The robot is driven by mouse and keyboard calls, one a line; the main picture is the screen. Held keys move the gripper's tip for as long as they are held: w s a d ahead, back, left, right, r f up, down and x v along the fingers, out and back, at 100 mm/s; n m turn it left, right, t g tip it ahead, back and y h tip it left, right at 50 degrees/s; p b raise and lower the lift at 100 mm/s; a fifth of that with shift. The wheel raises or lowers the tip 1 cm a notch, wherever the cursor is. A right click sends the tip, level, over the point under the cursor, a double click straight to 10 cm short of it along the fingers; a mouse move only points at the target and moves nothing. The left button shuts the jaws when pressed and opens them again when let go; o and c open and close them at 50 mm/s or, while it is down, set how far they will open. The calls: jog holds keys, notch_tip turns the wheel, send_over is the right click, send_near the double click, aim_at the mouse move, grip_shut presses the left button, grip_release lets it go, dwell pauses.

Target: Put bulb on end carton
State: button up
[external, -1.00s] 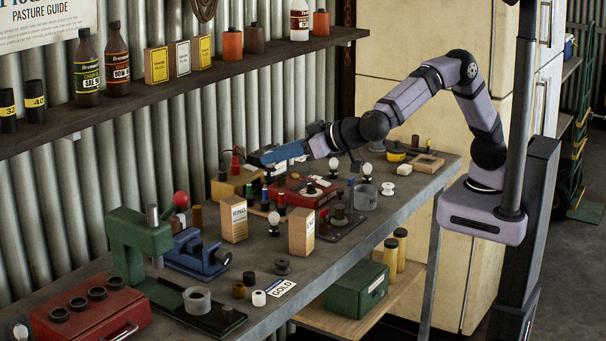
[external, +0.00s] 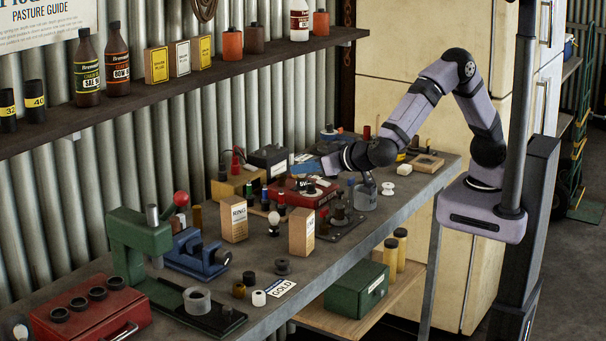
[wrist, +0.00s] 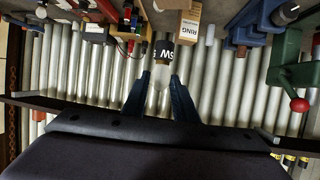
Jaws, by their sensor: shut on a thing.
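My gripper (wrist: 160,86) is shut on a bulb (wrist: 160,77) in the wrist view, with a blue finger on each side of the white glass. A black collar with white lettering shows at the bulb's far end. In the external view my gripper (external: 328,166) is level over the back of the bench, and the held bulb cannot be made out. Another bulb (external: 273,218) stands on the bench. Two tan cartons stand there, one marked RING (external: 235,219) and one nearer the front (external: 301,232). Three more cartons stand on the shelf, the left one yellow (external: 157,65).
The shelf (external: 130,101) runs along the corrugated wall with bottles and jars. Bare bench shows near the front edge.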

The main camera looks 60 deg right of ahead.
jog(key=shift+f+p, duration=0.5)
jog(key=shift+f, duration=2.7)
jog(key=shift+f, duration=0.15)
jog(key=o, duration=1)
jog(key=shift+o, duration=0.2)
jog(key=b+v, duration=0.2)
jog(key=v, duration=1)
jog(key=shift+b, duration=0.4)
